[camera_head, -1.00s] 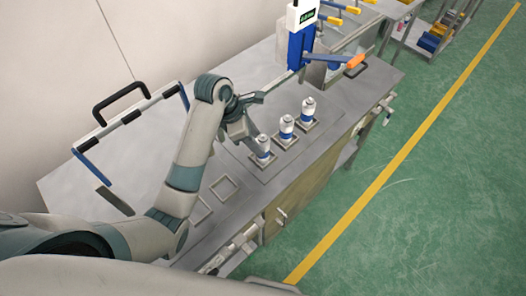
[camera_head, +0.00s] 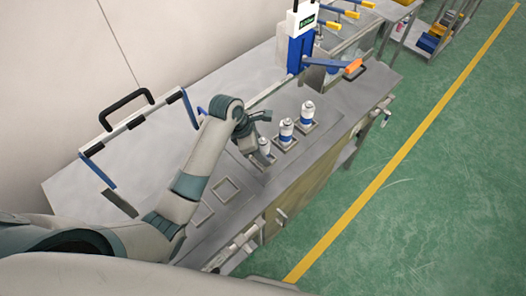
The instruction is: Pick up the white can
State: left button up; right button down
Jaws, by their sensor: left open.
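Three white cans with blue bands stand upright in square holders in a diagonal row on the grey workbench (camera_head: 225,225). The nearest can (camera_head: 264,145) is next to my left gripper. The middle can (camera_head: 286,131) and the far can (camera_head: 307,112) stand clear, farther back to the right. My left gripper (camera_head: 262,157) is open and low at the nearest can; the wrist hides part of the fingers. I cannot tell whether the fingers touch the can. My right gripper is not in view.
A blue and white press (camera_head: 300,45) with an orange-handled lever (camera_head: 353,68) stands behind the cans. Empty square frames (camera_head: 226,190) lie on the bench nearer me. A black-handled frame (camera_head: 125,102) stands at left. Green floor is open at right.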

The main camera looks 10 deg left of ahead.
pick_arm(q)
jog(key=shift+f, duration=0.15)
dwell(0.3)
jog(key=c, duration=0.9)
